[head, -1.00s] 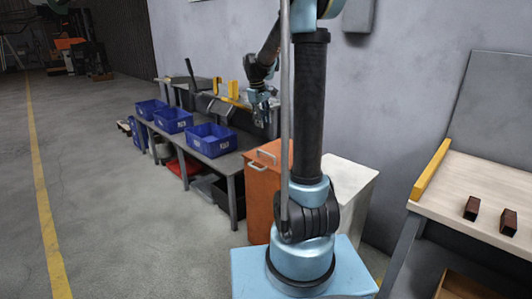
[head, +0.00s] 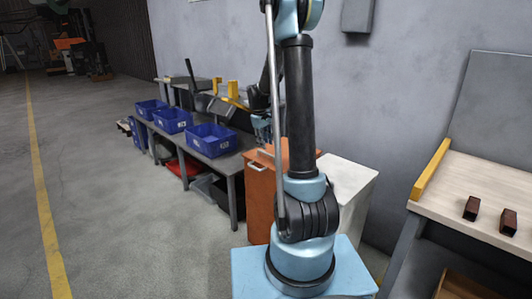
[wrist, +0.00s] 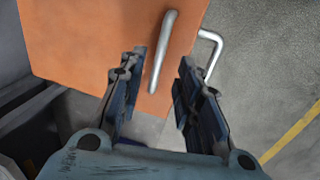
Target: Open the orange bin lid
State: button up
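The orange bin (head: 260,196) stands on the floor behind my arm in the head view. Its lid (wrist: 90,45) fills the upper left of the wrist view and looks closed. A metal handle (wrist: 161,52) lies on the lid; a second metal handle (wrist: 211,48) sticks out past the lid's edge on the bin's front. My gripper (wrist: 158,72) is open, its two fingers apart on either side of the lid handle's near end. I cannot tell whether the fingers touch it. In the head view my arm hides much of the bin, and the gripper is largely hidden.
A white bin (head: 347,188) stands right of the orange one. A grey workbench with blue crates (head: 211,139) is to the left. A wooden-topped table (head: 470,190) with two dark blocks is at the right. The floor (head: 130,230) at the left is clear.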

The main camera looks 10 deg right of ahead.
aim_at(266, 154)
jog(key=shift+w+d+f, duration=0.1)
jog(key=shift+d+f, duration=0.05)
jog(key=shift+f, duration=0.75)
jog(key=shift+w+d+f, duration=0.1)
jog(key=shift+w+f, duration=0.05)
jog(key=shift+f, duration=0.7)
jog(key=shift+w+d+f, duration=0.1)
jog(key=shift+d+f, duration=0.05)
jog(key=shift+f, duration=0.75)
grip_shut()
